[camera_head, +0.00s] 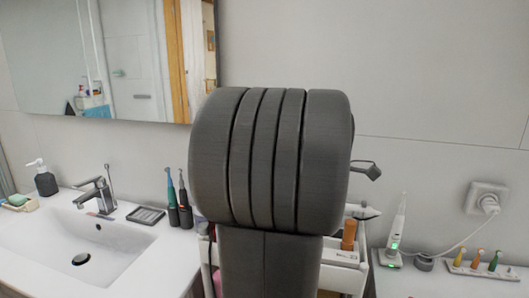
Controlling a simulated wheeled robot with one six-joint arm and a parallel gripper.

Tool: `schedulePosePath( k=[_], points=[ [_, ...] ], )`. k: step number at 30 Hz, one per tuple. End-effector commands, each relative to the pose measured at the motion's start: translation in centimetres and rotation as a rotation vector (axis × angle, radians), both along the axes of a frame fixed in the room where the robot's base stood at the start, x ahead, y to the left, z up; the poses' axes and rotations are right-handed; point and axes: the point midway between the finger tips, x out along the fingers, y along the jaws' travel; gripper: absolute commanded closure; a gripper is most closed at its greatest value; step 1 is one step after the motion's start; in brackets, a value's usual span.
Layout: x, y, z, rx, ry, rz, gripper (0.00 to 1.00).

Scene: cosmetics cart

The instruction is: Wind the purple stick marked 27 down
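The purple stick marked 27 does not show; a large dark grey link of my arm fills the middle of the view and hides most of the white cart (345,279) behind it. A small dark piece sticks out to the right of my arm; it may be part of my gripper. The rest of my gripper is hidden, so its fingers and anything between them cannot be made out. On the visible right part of the cart an orange-brown cylinder (349,235) stands upright.
A white sink (35,245) with a faucet (97,195) is at left. Two electric toothbrushes (178,200) stand beside the cart. On the right counter are a white charging device (396,232) and a holder with several coloured brush heads (474,268). A mirror hangs above the sink.

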Motion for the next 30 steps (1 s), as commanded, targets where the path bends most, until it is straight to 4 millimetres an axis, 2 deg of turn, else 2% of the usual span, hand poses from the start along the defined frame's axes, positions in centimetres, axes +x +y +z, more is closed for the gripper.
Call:
schedulePosePath(
  k=[30],
  points=[
    [-0.12,0.77,0.06,0.000,0.000,0.000,1.00]
  ],
)
